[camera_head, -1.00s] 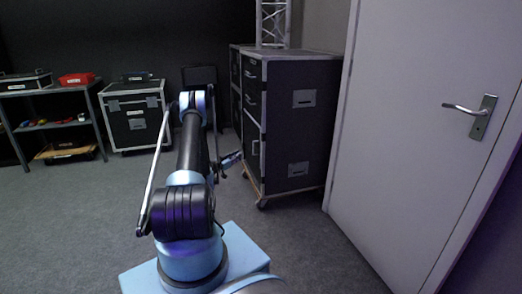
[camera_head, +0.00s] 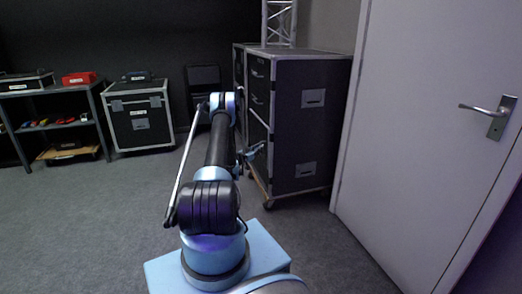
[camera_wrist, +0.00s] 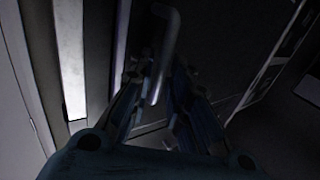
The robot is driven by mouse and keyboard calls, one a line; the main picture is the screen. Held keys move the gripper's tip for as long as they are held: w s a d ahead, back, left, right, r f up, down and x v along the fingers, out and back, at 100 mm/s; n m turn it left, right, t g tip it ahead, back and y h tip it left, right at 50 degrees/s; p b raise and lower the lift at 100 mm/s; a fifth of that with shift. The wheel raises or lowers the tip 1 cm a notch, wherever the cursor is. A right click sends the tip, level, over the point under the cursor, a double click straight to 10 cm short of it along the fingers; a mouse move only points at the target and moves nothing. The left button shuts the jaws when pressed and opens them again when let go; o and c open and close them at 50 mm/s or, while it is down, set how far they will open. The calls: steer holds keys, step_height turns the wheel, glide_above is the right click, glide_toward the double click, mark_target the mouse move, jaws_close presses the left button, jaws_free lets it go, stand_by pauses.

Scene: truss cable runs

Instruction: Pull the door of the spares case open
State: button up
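The spares case appears to be the tall black case (camera_head: 300,125) with metal edges in the head view. Its narrow front faces left, with drawer handles above and a door panel below. My gripper (camera_head: 256,151) is at that lower front, where it covers the door's handle. In the wrist view a grey bar handle (camera_wrist: 166,45) with a bent top runs down between the two fingers of my gripper (camera_wrist: 162,75). The fingers stand apart on either side of the bar, with a dark gap visible. The door looks shut, though my arm partly hides it.
A white room door (camera_head: 425,140) with a lever handle stands close on the right. Another black case (camera_head: 139,115) and a shelf (camera_head: 55,122) with a red box (camera_head: 79,78) are at the back left. The grey floor left of my arm is clear.

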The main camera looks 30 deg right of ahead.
steer(key=shift+x, duration=1.1)
steer(key=shift+a, duration=0.1)
jaws_close()
steer(key=shift+a, duration=0.15)
